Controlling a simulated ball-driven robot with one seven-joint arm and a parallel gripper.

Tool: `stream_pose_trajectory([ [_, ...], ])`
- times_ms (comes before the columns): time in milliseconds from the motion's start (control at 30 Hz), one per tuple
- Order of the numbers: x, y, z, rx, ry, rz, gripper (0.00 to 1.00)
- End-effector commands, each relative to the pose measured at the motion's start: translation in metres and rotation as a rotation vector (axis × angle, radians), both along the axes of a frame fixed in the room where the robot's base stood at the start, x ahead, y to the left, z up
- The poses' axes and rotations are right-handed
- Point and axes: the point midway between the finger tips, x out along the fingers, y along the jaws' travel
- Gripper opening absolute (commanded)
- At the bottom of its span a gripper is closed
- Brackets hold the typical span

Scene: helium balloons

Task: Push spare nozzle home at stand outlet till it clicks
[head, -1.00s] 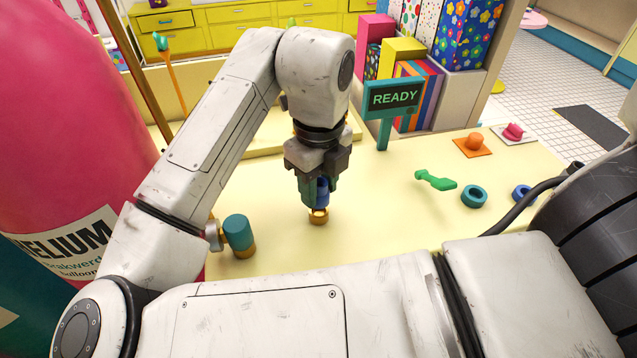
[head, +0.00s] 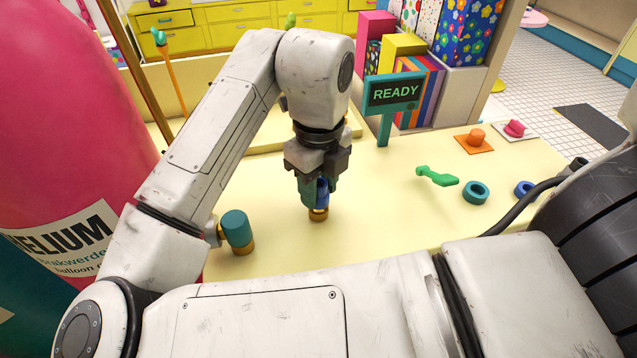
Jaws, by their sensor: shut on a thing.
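My gripper (head: 317,201), at the end of the white arm, points straight down over the pale yellow table. It is shut on a blue piece that looks like the spare nozzle (head: 323,190), held upright; the teal fingers hide part of it. Directly below is a small brass outlet (head: 318,214) on the table. The nozzle's lower end meets the top of the brass, and I cannot tell how deep it sits. A green sign reading READY (head: 394,93) stands behind and to the right.
A teal and brass fitting (head: 237,230) is left of my gripper, near the pink helium cylinder (head: 60,130). A green tool (head: 437,177), a teal ring (head: 476,193) and a blue ring (head: 524,190) lie to the right. Table between (head: 390,215) is clear.

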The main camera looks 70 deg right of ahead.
Motion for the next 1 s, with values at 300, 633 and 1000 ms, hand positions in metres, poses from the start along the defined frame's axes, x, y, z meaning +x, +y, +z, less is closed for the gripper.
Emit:
stream_pose_trajectory([
  [300,0.0,0.0,-0.0083,0.0,0.0,0.0,0.07],
  [633,0.0,0.0,-0.0111,0.0,0.0,0.0,0.53],
  [1000,0.0,0.0,-0.0111,0.0,0.0,0.0,0.69],
])
